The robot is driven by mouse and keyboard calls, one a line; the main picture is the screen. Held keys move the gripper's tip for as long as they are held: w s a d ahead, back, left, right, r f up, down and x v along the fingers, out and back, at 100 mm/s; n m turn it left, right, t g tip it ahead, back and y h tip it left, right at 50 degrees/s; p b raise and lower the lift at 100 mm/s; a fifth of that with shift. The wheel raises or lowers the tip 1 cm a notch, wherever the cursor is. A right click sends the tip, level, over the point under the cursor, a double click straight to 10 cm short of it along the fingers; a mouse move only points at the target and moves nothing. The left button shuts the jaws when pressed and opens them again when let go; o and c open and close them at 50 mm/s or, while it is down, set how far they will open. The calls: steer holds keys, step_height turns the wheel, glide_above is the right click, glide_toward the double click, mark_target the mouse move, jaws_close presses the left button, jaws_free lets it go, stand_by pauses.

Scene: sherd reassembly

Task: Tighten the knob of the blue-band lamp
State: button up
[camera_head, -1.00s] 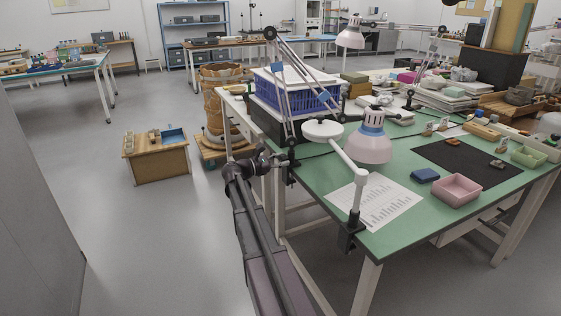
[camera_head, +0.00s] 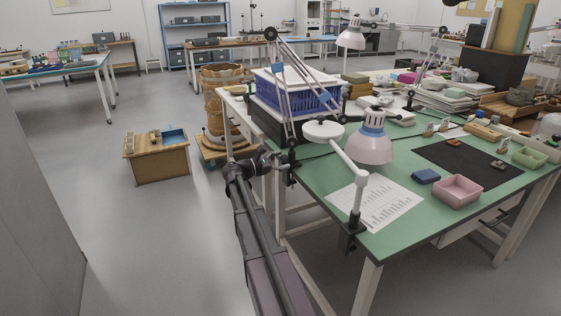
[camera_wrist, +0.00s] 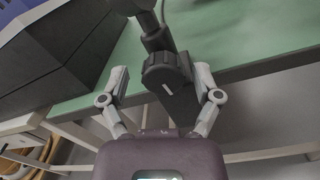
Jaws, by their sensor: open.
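The blue-band lamp has a pale pink shade with a blue band (camera_head: 371,131) and hangs over the green table. Its jointed arm (camera_head: 305,75) runs up from a dark clamp (camera_head: 291,168) at the table's left edge. In the wrist view the clamp's dark round knob (camera_wrist: 165,73), with a short white mark on its face, is in front of my gripper (camera_wrist: 162,72). The gripper is open, one finger on each side of the knob, with a gap visible on both sides. In the head view my gripper (camera_head: 276,162) is beside the clamp, its fingers hard to make out.
A white magnifier lamp (camera_head: 323,130) is clamped at the near table corner (camera_head: 351,236). A blue crate (camera_head: 290,95) stands behind the lamp clamp; a dark box (camera_wrist: 55,50) is at upper left in the wrist view.

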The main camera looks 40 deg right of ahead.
steer(key=shift+a, duration=0.2)
steer(key=v, duration=0.7)
steer(key=shift+a, duration=0.1)
stand_by(0.4)
steer(key=s+a+f+m+t+y, duration=0.1)
steer(key=s+a+f+m+y, duration=0.3)
steer(key=a, duration=0.8)
steer(key=s+a+f+m+t+y, duration=0.1)
steer(key=s+a+f+m+y, duration=0.2)
steer(key=s+a+f+y, duration=0.5)
steer(key=s+a+f+m+t+y, duration=0.1)
steer(key=s+a+f+m+y, duration=0.3)
steer(key=a, duration=1.2)
step_height(320, 180, down, 3)
steer(key=s+y, duration=0.1)
steer(key=s, duration=0.2)
steer(key=shift+m+t+y, duration=0.3)
steer(key=shift+t+y, duration=0.1)
steer(key=shift+r, duration=0.1)
